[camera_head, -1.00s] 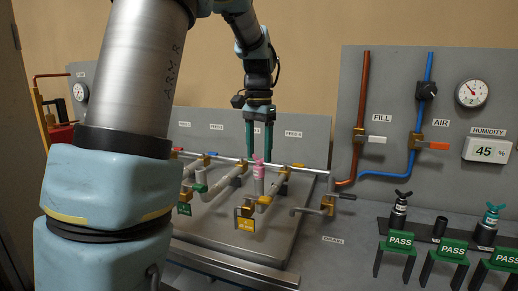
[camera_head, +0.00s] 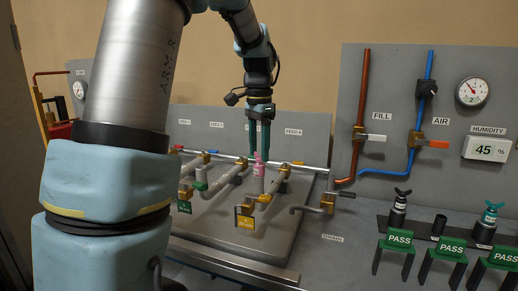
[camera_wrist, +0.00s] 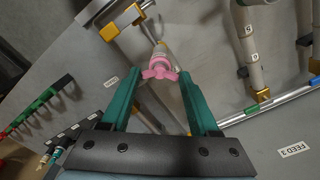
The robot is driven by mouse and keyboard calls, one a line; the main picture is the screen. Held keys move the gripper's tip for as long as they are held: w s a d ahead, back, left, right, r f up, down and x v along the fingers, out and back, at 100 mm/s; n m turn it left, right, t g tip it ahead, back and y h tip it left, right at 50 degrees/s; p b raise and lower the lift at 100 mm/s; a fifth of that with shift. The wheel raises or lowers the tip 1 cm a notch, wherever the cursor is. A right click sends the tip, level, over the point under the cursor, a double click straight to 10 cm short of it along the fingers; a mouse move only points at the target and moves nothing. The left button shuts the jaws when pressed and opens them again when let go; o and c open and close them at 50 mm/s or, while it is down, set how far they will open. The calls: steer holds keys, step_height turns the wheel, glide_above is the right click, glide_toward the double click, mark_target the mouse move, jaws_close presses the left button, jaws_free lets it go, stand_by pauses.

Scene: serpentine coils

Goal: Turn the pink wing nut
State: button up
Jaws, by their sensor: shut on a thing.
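The pink wing nut (camera_head: 259,161) sits on top of an upright fitting on one of the pipes on the grey bench. In the wrist view the pink wing nut (camera_wrist: 160,72) shows its wings spread between the two green fingers. My gripper (camera_head: 259,153) points straight down from above, its green fingertips at the height of the wing nut. In the wrist view my gripper (camera_wrist: 157,76) has its fingers on either side of the wings, shut on them. Finger contact is too small to make out clearly.
Green PASS stands (camera_head: 399,243) are at the front right. The upright panel (camera_head: 310,128) stands behind.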

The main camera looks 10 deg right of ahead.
steer(key=shift+w+r, duration=0.1)
steer(key=shift+r, duration=0.15)
steer(key=o, duration=1.4)
steer(key=shift+f, duration=0.15)
step_height(320, 180, up, 11)
steer(key=shift+f+b, duration=0.1)
steer(key=shift+b, duration=0.8)
